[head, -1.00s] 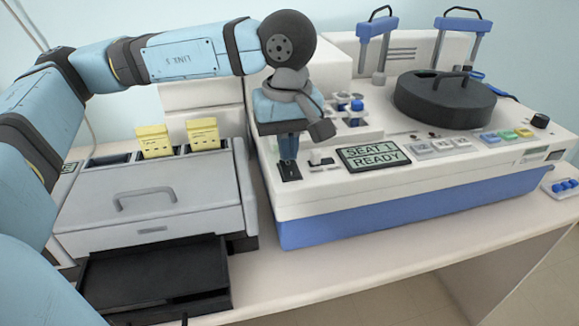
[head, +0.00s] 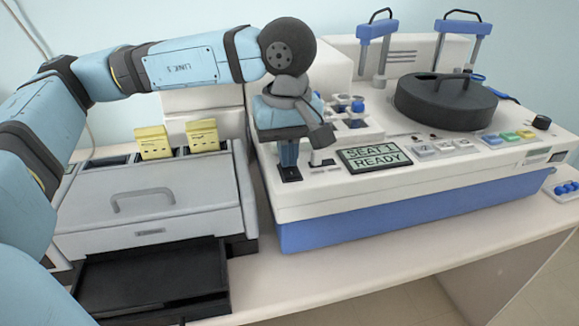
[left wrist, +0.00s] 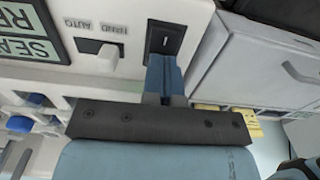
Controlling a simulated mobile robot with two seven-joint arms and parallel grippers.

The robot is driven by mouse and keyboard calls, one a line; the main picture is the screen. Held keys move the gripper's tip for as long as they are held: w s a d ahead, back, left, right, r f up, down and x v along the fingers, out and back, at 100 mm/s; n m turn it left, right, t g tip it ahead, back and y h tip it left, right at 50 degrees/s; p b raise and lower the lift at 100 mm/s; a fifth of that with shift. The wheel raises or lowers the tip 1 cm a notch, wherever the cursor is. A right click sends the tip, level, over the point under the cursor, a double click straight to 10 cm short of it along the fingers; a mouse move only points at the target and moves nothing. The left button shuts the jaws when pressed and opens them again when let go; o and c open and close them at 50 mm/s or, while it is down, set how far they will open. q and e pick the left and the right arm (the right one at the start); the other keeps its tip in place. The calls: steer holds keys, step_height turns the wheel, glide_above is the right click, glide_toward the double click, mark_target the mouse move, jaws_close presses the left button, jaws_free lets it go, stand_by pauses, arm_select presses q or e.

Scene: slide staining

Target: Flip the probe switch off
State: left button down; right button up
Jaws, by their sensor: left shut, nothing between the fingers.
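A black rocker switch (head: 287,176) is set in the top front left corner of the white machine. It also shows in the left wrist view (left wrist: 169,36), where a small white mark is seen on its dark face. My left gripper (head: 288,163) points down at it with its fingers shut and empty. In the left wrist view the fingertips (left wrist: 164,62) overlap the lower part of the switch; I cannot tell whether they touch it. They hide part of it, and I cannot read its position or any label. My right gripper is not in view.
A white lever switch marked HAND and AUTO (left wrist: 98,50) is close beside. A screen reading SEAT 1 READY (head: 373,155) lies right of it. Blue-capped vials (head: 357,105) stand behind. A grey box with a handle (head: 150,205) is at left.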

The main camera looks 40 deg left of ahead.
arm_select(q)
steer(key=shift+r+p, duration=0.75)
steer(key=shift+r, duration=0.9)
steer(key=shift+r+p, duration=0.8)
steer(key=shift+r, duration=0.9)
